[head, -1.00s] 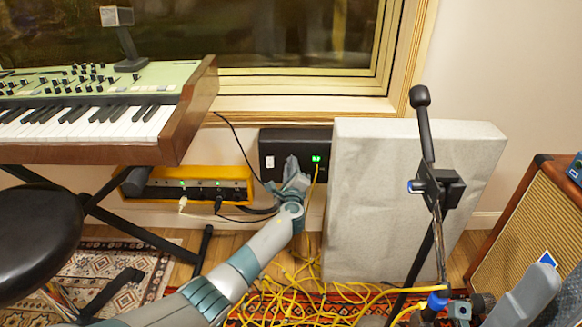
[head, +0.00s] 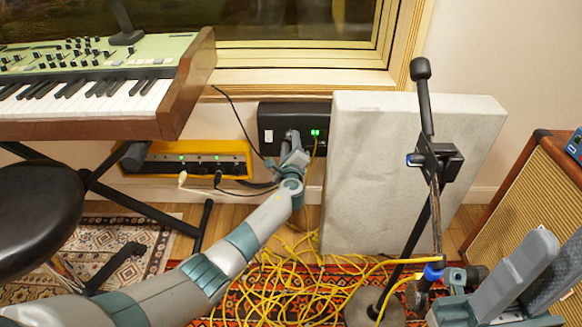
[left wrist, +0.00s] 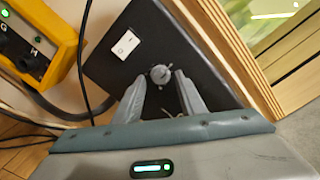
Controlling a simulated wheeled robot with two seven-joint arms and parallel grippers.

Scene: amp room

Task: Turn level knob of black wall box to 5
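The black wall box (head: 267,117) is on the wall below the window, with a white switch (head: 268,136) and a lit green display (head: 315,132). My left gripper (head: 291,138) is in front of it and hides part of its face. In the left wrist view a round knob (left wrist: 160,75) on the box (left wrist: 150,25) lies at the tips of my left fingers (left wrist: 161,82). The fingers stand apart, one on each side of it, with gaps showing. The display is not visible there, and the knob's setting cannot be read. My right gripper (head: 535,265) is open and empty at lower right.
A grey panel (head: 405,180) stands right of the box, with a microphone stand (head: 430,180) before it. A yellow unit (head: 190,170) is at left under the keyboard (head: 90,95). Yellow cables (head: 290,285) lie on the floor. An amplifier (head: 525,205) is at right.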

